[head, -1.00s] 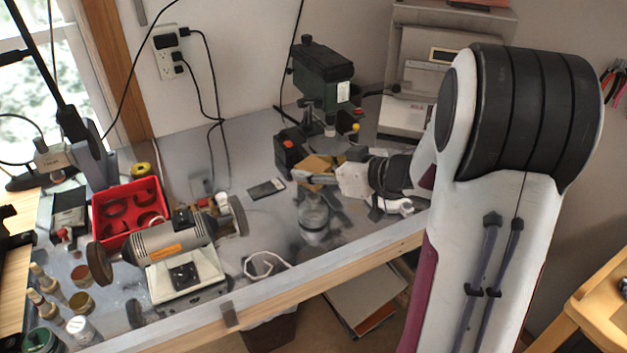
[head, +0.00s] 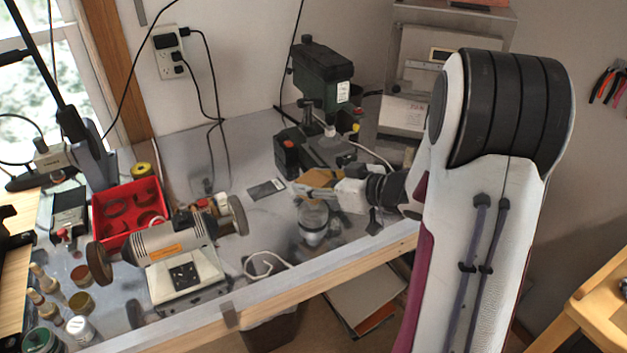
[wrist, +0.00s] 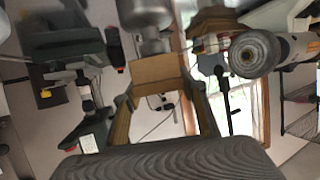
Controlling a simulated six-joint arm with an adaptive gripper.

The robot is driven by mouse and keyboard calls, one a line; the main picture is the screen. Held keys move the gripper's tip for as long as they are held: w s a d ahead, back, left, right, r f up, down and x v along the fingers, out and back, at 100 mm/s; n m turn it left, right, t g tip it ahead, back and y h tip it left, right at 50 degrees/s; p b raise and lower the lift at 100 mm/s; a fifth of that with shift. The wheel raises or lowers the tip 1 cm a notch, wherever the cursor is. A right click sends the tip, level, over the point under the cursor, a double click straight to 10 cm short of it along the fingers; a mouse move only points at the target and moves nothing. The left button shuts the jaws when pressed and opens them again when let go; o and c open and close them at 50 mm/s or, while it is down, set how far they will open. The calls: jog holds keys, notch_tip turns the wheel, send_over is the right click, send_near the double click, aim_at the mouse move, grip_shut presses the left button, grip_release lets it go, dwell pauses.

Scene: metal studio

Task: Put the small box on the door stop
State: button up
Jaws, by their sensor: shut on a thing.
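The small box (head: 318,178) is tan like cardboard. It is between the fingertips of my gripper (head: 307,190) above the bench, partly hidden by a finger. In the wrist view the box (wrist: 160,77) spans the gap between both fingers of my gripper (wrist: 162,98), which is shut on it. A silvery, rounded cylinder (head: 313,225), perhaps the door stop, stands on the bench just below the gripper in the head view. A silvery rounded thing (wrist: 146,15), probably the same one, shows beyond the box in the wrist view. Whether the box touches it cannot be told.
A green drill press (head: 322,75) stands behind the gripper. A bench grinder (head: 172,245) and red tray (head: 128,208) are left. A flat dark item (head: 266,189) and white cable loop (head: 264,263) lie nearby. The bench's wooden front edge (head: 330,270) is close.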

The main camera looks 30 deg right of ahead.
jog(key=o, duration=0.9)
jog(key=shift+r, duration=0.2)
jog(key=v, duration=1.2)
jog(key=shift+w+r, duration=0.1)
jog(key=shift+w, duration=0.05)
